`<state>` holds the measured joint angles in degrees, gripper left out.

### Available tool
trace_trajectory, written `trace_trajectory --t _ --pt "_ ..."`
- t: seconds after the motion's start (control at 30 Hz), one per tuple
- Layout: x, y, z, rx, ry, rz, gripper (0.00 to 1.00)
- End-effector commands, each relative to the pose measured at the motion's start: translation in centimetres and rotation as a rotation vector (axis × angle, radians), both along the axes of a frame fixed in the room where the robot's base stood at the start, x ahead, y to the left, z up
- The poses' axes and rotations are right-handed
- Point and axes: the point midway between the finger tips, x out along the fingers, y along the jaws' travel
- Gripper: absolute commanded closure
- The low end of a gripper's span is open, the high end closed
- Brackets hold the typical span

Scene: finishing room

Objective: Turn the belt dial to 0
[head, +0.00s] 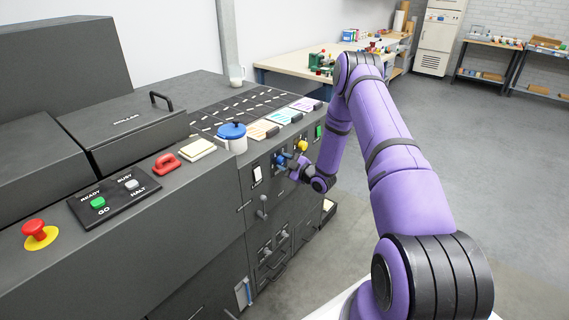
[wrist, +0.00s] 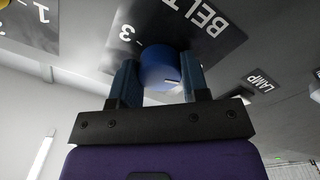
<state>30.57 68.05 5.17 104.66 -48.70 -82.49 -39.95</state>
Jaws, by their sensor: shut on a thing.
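The belt dial (wrist: 158,64) is a round blue knob on a dark plate lettered "BELT", with a "3" and a tick beside it in the wrist view. A short white line shows on the knob near its lower right edge. In the head view the dial (head: 279,158) sits on the front panel of the dark machine. My gripper (wrist: 159,80) has one blue-grey finger on each side of the knob and is shut on it. In the head view my gripper (head: 288,165) meets the panel at the dial and partly hides it. The 0 mark cannot be made out.
A yellow knob (head: 302,146) and a green part (head: 319,131) are right of the dial; a white switch (head: 257,174) and grey lever (head: 263,206) are left and below. Floor to the right is clear.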

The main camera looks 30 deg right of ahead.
Motion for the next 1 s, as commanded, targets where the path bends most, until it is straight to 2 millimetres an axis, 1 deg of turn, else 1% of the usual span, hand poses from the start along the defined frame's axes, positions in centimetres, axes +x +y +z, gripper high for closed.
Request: trace_trajectory --t 0.47,0.5,0.57,0.6,0.87,1.0 --pt "-0.1 0.0 -0.1 -0.011 -0.002 0.0 0.82" --pt "-0.1 0.0 -0.1 -0.011 -0.002 0.0 0.49" --pt "-0.1 0.0 -0.1 -0.011 -0.002 0.0 0.35" --pt "0.0 0.0 -0.1 -0.011 -0.002 0.0 0.33" --pt "-0.1 0.0 0.0 -0.011 -0.003 -0.001 0.33" --pt "-1.1 -0.5 -0.1 -0.01 -0.001 -0.002 0.33"
